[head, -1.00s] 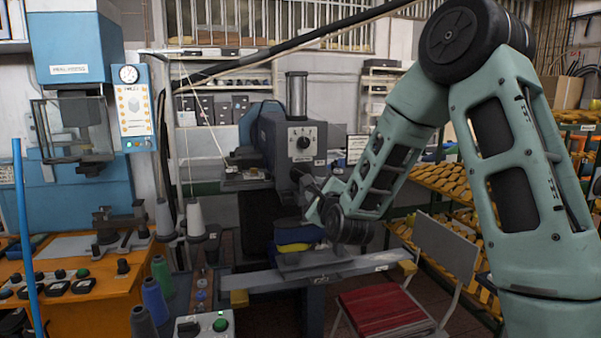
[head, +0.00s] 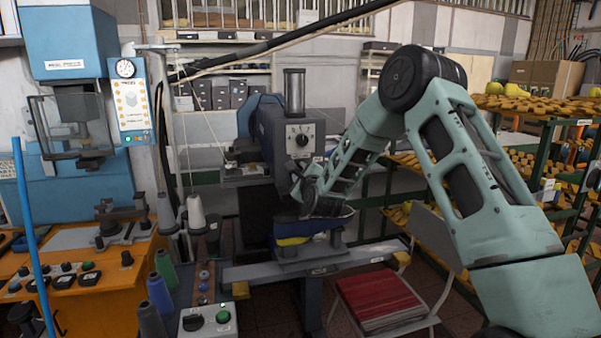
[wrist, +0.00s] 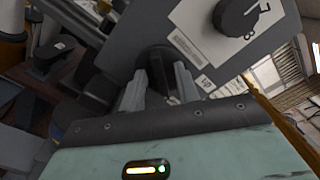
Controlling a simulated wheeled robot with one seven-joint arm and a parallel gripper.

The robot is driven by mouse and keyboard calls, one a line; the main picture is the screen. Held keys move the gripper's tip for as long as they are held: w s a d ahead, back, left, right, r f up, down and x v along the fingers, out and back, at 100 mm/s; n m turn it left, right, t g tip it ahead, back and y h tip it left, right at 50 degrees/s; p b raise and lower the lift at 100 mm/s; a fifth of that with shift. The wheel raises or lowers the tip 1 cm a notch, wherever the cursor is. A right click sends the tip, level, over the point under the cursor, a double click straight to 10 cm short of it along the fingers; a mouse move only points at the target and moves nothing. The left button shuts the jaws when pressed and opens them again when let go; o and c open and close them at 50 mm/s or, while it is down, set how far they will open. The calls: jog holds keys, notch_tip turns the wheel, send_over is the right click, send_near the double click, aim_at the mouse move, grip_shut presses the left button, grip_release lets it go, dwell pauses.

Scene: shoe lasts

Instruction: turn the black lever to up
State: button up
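The grey machine head (head: 286,125) stands in the middle of the head view, with a round dial (head: 302,140) on its front. The black lever (wrist: 160,80) is at the machine's front below the dial and shows in the wrist view as a dark bar between my fingers. My gripper (wrist: 159,88) has one finger on each side of the lever, with the fingers apart. I cannot tell whether they touch it. In the head view my wrist hides most of the lever and my gripper (head: 298,189).
A blue and yellow shoe form (head: 293,241) sits below my wrist on the machine. A red-seated chair (head: 378,300) stands at right front, with racks of yellow lasts (head: 530,165) behind. Thread cones (head: 158,294) and a control box (head: 207,320) are at left front.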

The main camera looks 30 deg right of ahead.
jog(key=shift+c, duration=0.3)
grip_shut()
